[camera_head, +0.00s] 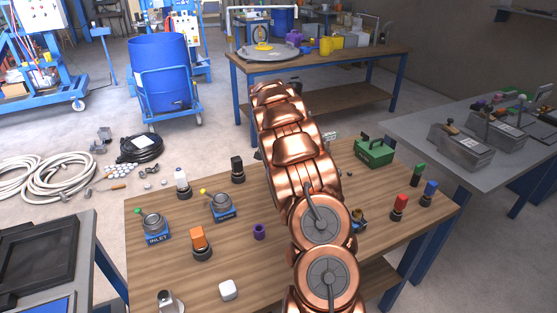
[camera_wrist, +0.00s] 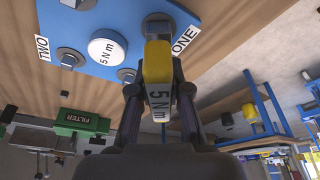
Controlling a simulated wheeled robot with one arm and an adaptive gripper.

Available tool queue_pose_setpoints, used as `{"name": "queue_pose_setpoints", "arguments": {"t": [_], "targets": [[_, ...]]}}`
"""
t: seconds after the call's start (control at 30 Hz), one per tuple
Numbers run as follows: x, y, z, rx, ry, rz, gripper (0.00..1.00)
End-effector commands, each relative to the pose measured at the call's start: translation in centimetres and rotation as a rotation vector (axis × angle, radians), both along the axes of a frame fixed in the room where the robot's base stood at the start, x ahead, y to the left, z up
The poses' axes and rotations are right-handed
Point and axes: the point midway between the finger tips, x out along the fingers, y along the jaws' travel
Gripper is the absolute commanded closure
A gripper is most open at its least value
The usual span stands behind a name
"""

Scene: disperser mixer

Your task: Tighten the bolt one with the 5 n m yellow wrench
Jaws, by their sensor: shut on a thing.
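The wrench head points at the bolt by the "ONE" label, bolt one (camera_wrist: 155,19). The blue plate (camera_wrist: 103,17) carries a white round "5 Nm" disc (camera_wrist: 108,47). Bolt two (camera_wrist: 70,57) sits by the "TWO" label, apart from the wrench. In the head view my copper arm hides the gripper, wrench and plate.
A green filter box (camera_head: 374,151) stands at the back right, also in the wrist view (camera_wrist: 83,121).

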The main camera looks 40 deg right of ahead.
Motion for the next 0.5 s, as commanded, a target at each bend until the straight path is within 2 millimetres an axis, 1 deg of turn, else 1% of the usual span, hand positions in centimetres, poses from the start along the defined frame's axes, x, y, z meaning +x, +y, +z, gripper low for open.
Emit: {"name": "queue_pose_setpoints", "arguments": {"t": [0.2,0.5], "targets": [[-0.04,0.10,-0.41,0.004,0.003,-0.039,1.00],[-0.07,0.03,-0.40,0.003,0.001,-0.135,1.00]]}}
